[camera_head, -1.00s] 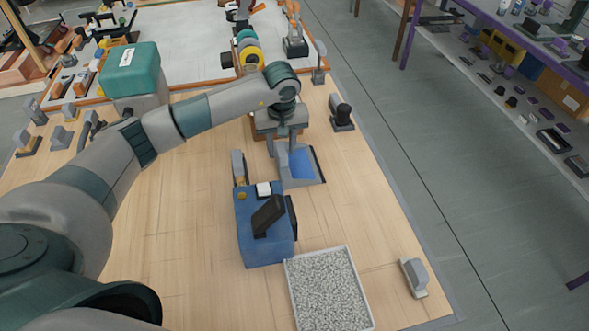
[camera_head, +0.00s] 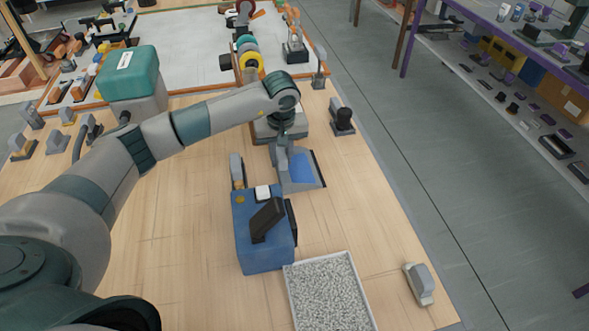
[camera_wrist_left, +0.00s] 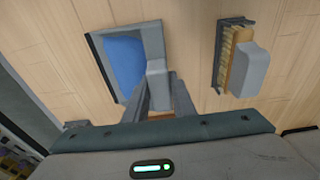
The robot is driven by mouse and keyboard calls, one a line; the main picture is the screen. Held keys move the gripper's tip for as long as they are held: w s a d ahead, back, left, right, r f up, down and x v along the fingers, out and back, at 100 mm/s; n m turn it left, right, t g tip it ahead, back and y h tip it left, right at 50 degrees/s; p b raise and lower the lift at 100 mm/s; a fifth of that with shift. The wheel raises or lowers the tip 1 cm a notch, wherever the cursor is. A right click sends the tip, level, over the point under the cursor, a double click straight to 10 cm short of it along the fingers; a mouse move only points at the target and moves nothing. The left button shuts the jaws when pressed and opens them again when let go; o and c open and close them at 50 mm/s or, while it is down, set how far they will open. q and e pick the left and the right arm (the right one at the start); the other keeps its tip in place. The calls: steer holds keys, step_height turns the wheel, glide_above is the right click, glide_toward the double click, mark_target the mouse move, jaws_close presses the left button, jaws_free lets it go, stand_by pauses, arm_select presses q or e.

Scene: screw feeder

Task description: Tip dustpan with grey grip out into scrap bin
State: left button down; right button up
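The dustpan (camera_head: 300,168), grey with a blue inside, lies on the wooden table beyond the blue box. In the left wrist view the dustpan (camera_wrist_left: 126,62) shows its blue pan, with its grey grip (camera_wrist_left: 157,70) pointing back towards me. My left gripper (camera_head: 284,138) is over the grip end. In the left wrist view the fingers of this gripper (camera_wrist_left: 160,88) stand close on both sides of the grip; whether they press on it I cannot tell. My right gripper is out of view. I cannot clearly make out which thing is the scrap bin.
A blue box (camera_head: 262,238) with a black chute stands nearer me, and a tray of small grey parts (camera_head: 328,290) is beside it. A brush (camera_wrist_left: 240,58) lies right of the dustpan in the wrist view. A teal-topped unit (camera_head: 132,75) stands far left. The right table side is mostly clear.

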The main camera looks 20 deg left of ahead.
arm_select(q)
steer(key=shift+r, duration=0.15)
steer(key=shift+r+p, duration=0.65)
steer(key=shift+r, duration=1.4)
